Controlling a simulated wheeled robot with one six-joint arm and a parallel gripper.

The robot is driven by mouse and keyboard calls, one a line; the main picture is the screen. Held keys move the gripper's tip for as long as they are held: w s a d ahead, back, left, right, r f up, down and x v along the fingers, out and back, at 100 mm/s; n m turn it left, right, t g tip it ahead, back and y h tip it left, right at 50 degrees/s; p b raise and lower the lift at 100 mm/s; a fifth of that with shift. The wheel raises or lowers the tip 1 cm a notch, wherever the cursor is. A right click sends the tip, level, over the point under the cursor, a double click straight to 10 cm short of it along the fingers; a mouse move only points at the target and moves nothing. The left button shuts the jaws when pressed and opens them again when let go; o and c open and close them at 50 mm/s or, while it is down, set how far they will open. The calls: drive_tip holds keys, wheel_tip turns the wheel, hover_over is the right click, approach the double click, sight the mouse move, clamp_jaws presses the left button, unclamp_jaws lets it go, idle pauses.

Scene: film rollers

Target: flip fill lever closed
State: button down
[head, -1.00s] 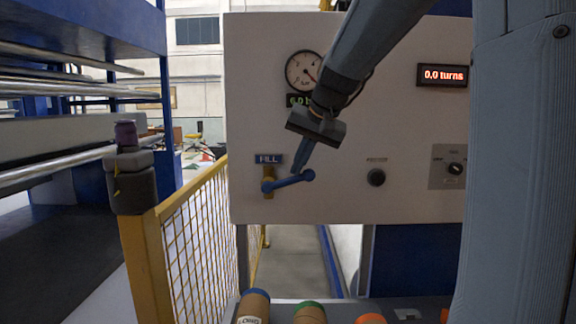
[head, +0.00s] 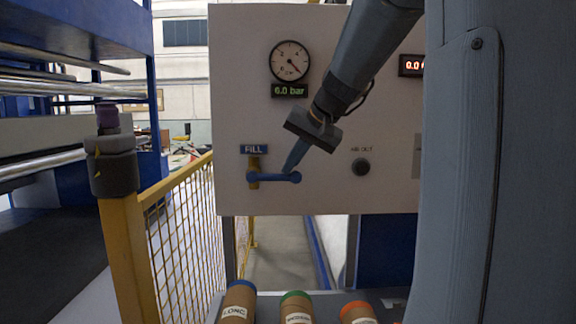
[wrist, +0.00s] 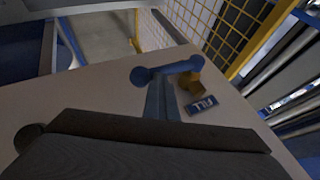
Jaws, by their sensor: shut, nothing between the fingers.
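The blue fill lever (head: 275,177) is on the pale panel, below the blue FILL label (head: 254,149). It lies about level, pointing right from its brass valve body (head: 253,165). My gripper (head: 289,170) is shut and empty. Its tip is at the lever's right end, seemingly touching from above; the exact contact is hard to tell. In the wrist view, the shut fingers (wrist: 159,80) reach the lever (wrist: 170,69) near its free round end, with the brass body (wrist: 191,84) and label (wrist: 201,105) beside them.
A round gauge (head: 290,61) sits above a display (head: 289,91) reading 6.0 bar. A black knob (head: 361,167) is right of the lever. A yellow mesh fence (head: 180,235) stands left. Several capped brown rollers (head: 297,309) lie below at the front. My arm covers the panel's right part.

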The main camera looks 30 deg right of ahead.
drive_tip(key=shift+s+d+f, duration=0.15)
drive_tip(key=shift+s+f, duration=0.05)
drive_tip(key=shift+f, duration=0.5)
drive_tip(key=d+v, duration=0.2)
drive_tip(key=v, duration=1)
drive_tip(key=shift+s+d+p, duration=0.3)
drive_tip(key=shift+s+p, duration=0.1)
drive_tip(key=shift+f, duration=0.15)
drive_tip(key=a+f+n+g, duration=0.15)
drive_tip(key=a+f, duration=0.45)
drive_tip(key=f, duration=0.6)
drive_tip(key=s+a+f+n+g, duration=0.1)
drive_tip(key=s+a+f, duration=0.3)
drive_tip(key=f, duration=0.5)
drive_tip(key=s+a+f+n+g+h, duration=0.1)
drive_tip(key=s+a+f+n+g, duration=0.1)
drive_tip(key=s+a+f, duration=0.3)
drive_tip(key=s+a+f+n+g+h, duration=0.1)
drive_tip(key=s+a+f, duration=0.4)
drive_tip(key=f, duration=0.7)
drive_tip(key=shift+a+f+n+g, duration=0.4)
drive_tip(key=shift+a+n+g, duration=0.4)
drive_tip(key=shift+a, duration=0.2)
